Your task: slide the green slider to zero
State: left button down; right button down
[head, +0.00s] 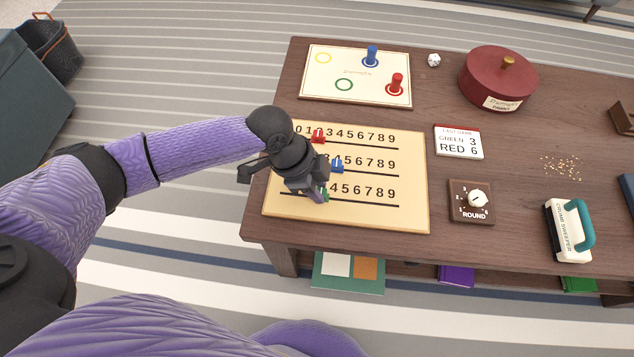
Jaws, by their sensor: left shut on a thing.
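The tan score board (412,215) lies at the left of the table, with three rows of numbers and a slider on each row's dark line. The green slider (326,196) is on the lowest row, in the low-number part, mostly hidden by my left gripper (320,194). My left gripper reaches down from above and is shut on the green slider. The low digits of that row, zero included, are covered by the gripper, so its exact number cannot be read. My right gripper is not in view.
A red slider (318,136) stands on the top row and a blue slider (338,166) on the middle row, close beside my gripper. A ring-and-peg board (320,92) lies behind. A score card (459,142) and round dial (471,214) lie to the right.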

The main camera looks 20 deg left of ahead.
aim_at(288, 194)
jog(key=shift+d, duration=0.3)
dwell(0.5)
